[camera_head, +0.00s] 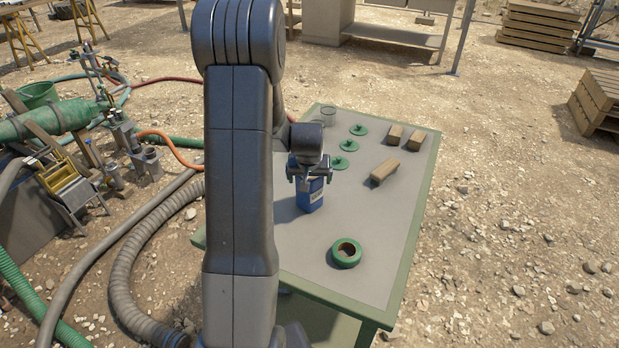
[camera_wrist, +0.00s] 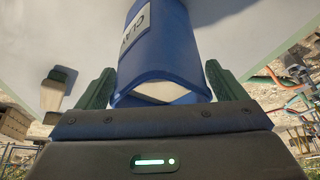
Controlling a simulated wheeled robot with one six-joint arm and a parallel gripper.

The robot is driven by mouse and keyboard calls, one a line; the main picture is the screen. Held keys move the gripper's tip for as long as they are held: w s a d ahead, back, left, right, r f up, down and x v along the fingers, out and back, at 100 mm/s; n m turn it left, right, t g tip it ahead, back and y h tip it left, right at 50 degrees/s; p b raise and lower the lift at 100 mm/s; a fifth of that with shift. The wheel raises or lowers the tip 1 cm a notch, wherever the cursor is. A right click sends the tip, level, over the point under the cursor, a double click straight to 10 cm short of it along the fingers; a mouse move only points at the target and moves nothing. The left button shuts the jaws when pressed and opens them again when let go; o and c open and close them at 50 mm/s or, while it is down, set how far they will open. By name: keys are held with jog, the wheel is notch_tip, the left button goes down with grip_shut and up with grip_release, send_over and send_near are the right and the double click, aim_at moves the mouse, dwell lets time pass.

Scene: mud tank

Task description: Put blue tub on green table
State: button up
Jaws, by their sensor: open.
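The blue tub (camera_head: 311,194) stands upright on the green-edged table (camera_head: 376,234), left of its middle. It has a pale label, which reads "CLAY" in the wrist view (camera_wrist: 160,50). My gripper (camera_head: 308,170) is over the tub's top, with its jaws open. In the wrist view, one green finger (camera_wrist: 100,88) is on each side of the tub, with a small gap visible at the right finger (camera_wrist: 218,80). Whether the left finger touches the tub, I cannot tell. My arm hides part of the table's left side.
A green ring (camera_head: 346,253) lies in front of the tub. Hoses (camera_head: 135,248) cover the ground at left. The table's front right is bare.

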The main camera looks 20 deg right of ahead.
jog(key=v, duration=1.2)
jog(key=shift+r, duration=0.15)
jog(key=shift+c, duration=0.2)
dwell(0.9)
